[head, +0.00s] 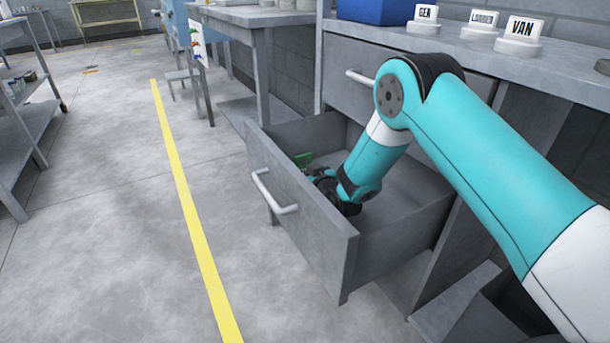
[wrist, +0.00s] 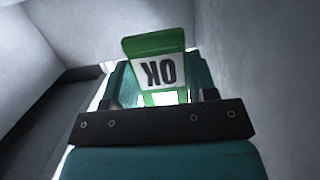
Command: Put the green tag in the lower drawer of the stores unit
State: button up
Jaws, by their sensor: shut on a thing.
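The green tag (wrist: 155,42) has a white face reading "OK", upside down in the wrist view. My gripper (wrist: 160,92) is shut on it. In the head view a bit of the green tag (head: 303,159) shows just past my gripper (head: 325,180), which is down inside the open lower drawer (head: 300,222) of the grey stores unit (head: 345,50). The drawer walls surround the gripper in the wrist view. Whether the tag touches the drawer floor cannot be told. My arm hides part of the drawer.
The upper drawer (head: 365,77) above is closed. The unit's top holds a blue bin (head: 375,10) and white labelled stands, including one reading "VAN" (head: 518,40). A grey bench (head: 255,17) stands behind. The floor left of the drawer is clear, with a yellow line (head: 185,195).

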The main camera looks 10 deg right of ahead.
jog(key=shift+s+f+b, duration=0.1)
jog(key=shift+f+b, duration=0.3)
jog(key=shift+f, duration=0.1)
jog(key=o, duration=0.9)
jog(key=shift+f, duration=0.1)
jog(key=shift+r+p, duration=0.55)
jog(key=b+v, duration=0.3)
jog(key=v, duration=0.4)
jog(key=shift+r+b, duration=0.25)
jog(key=shift+b, duration=0.1)
jog(key=shift+s, duration=0.15)
